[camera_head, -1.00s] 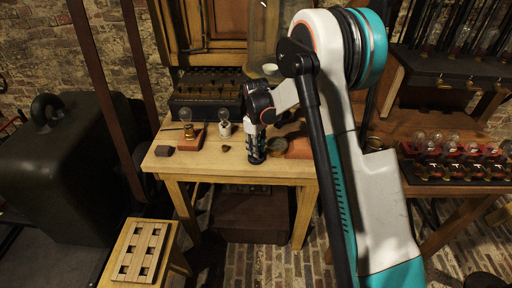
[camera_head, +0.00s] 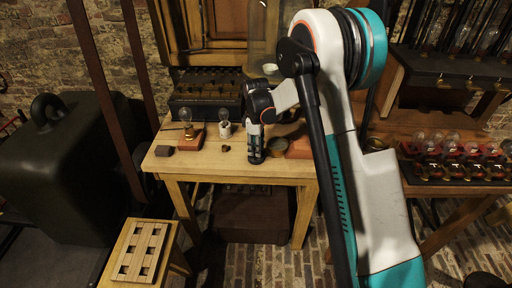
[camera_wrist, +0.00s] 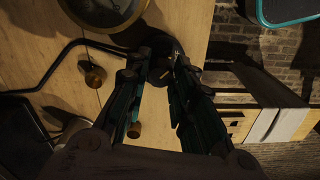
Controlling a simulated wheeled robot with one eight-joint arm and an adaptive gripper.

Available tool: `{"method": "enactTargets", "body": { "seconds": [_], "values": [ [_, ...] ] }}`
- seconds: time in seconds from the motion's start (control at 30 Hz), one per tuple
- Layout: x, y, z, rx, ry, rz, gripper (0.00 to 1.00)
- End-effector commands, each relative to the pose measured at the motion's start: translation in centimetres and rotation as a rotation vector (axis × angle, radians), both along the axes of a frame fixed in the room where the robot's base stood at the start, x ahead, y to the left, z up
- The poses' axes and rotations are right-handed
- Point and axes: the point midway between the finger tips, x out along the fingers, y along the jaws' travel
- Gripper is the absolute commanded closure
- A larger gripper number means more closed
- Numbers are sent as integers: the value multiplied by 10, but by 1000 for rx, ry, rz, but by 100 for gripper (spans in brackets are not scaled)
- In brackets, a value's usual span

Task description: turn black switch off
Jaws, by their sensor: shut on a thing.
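My gripper (camera_head: 256,156) is low over the front of the wooden table (camera_head: 215,165) in the head view, pointing down. In the wrist view my gripper (camera_wrist: 164,74) has its two fingers closed in around a dark, rounded part, which I take to be the black switch (camera_wrist: 160,46). A small brass-coloured bit shows between the fingertips. The fingers and shadow hide much of the switch, so I cannot tell its lever's position. In the head view the switch is hidden behind my gripper.
A round gauge (camera_wrist: 103,10) and two brass knobs, one upper (camera_wrist: 94,75) and one lower (camera_wrist: 134,130), lie near my fingers. A bulb on a wooden base (camera_head: 189,134), a white-based bulb (camera_head: 224,128) and a dark block (camera_head: 164,151) stand leftward.

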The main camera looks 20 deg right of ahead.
Motion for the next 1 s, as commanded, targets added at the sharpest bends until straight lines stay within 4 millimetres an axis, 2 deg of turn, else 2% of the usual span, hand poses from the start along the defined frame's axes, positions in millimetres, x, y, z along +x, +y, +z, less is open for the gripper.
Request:
{"method": "enactTargets", "body": {
  "seconds": [0.13,0.17,0.23,0.67,0.77,1.0],
  "values": [
    [0,0,0,-1,0,0,100],
    [0,0,0,-1,0,0,73],
    [0,0,0,-1,0,-1,57],
    [0,0,5,0,0,-1,56],
    [0,0,17,0,0,-1,56],
    [0,0,66,0,0,-1,56]
  ]
}}
